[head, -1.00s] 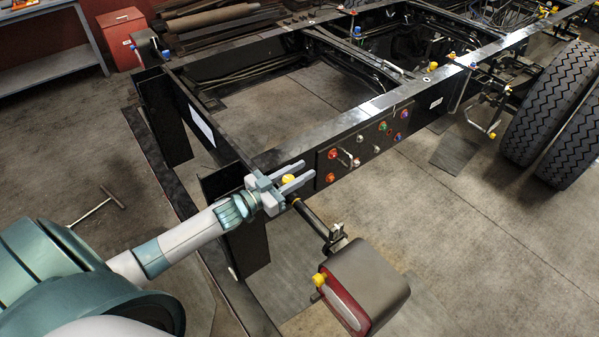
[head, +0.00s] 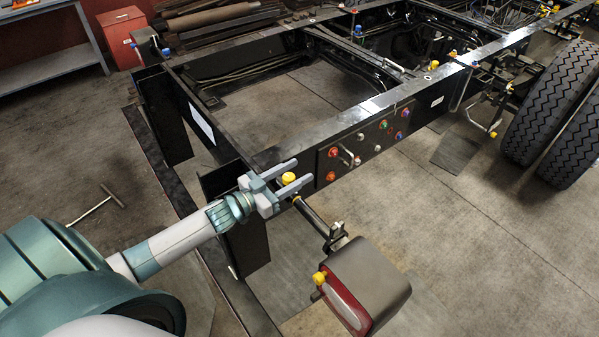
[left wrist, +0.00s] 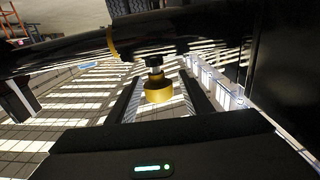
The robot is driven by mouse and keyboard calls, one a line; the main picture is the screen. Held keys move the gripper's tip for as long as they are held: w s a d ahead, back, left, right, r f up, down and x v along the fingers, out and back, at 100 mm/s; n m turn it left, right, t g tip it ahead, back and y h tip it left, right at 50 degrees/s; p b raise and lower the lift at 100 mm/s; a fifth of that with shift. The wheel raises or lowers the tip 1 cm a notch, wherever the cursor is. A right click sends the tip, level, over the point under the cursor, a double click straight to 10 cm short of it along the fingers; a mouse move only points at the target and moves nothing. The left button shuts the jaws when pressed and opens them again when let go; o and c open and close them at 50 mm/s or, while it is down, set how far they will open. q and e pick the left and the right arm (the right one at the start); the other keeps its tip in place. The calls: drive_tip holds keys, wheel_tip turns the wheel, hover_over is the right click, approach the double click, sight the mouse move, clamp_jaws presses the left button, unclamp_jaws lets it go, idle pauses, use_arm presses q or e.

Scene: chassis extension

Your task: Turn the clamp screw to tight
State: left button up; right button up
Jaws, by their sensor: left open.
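The clamp screw has a round yellow knob (head: 288,178) by the near corner of the black frame. In the left wrist view its knob (left wrist: 158,93) hangs on a short dark stem under a dark tube. My left gripper (head: 303,171) is open, with one finger on each side of the knob. In the left wrist view the fingers (left wrist: 161,88) show a gap to the knob on both sides. The screw's thread is hidden. My right gripper is not in view.
The black chassis frame (head: 340,127) runs from the near corner to the upper right. A tube leads to a red-and-grey lamp box (head: 370,285) with another yellow knob (head: 319,278). Coloured fittings (head: 333,152) sit on the frame's side. A T-shaped tool (head: 95,208) lies on the floor.

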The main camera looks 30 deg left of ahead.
sight(284, 181)
use_arm(q)
drive_tip(key=b+v, duration=0.1)
drive_tip(key=v, duration=0.3)
drive_tip(key=shift+s+f, duration=0.1)
drive_tip(key=shift+f, duration=0.05)
drive_tip(key=shift+s+a+b, duration=0.2)
drive_tip(key=shift+s+b, duration=0.2)
drive_tip(key=shift+s, duration=0.25)
